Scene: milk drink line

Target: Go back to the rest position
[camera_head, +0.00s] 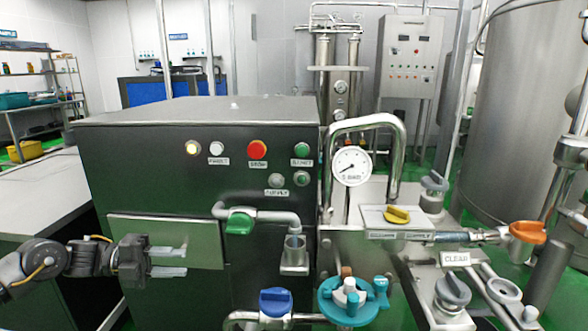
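My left gripper (168,262) comes in from the left, in front of the dark machine cabinet (140,160). Its two pale fingers point right with a gap between them, and nothing is held there. It is left of the green-handled valve (240,223) and apart from it. Behind the fingers is a grey panel (200,232) on the cabinet front. I do not make out my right gripper in this view.
Buttons and a lit lamp (193,148) sit on the cabinet. A gauge (352,166), a yellow knob (397,214), a blue valve (275,301), a teal valve (347,300) and an orange handle (528,232) crowd the centre and right. A grey worktop (35,195) is at left.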

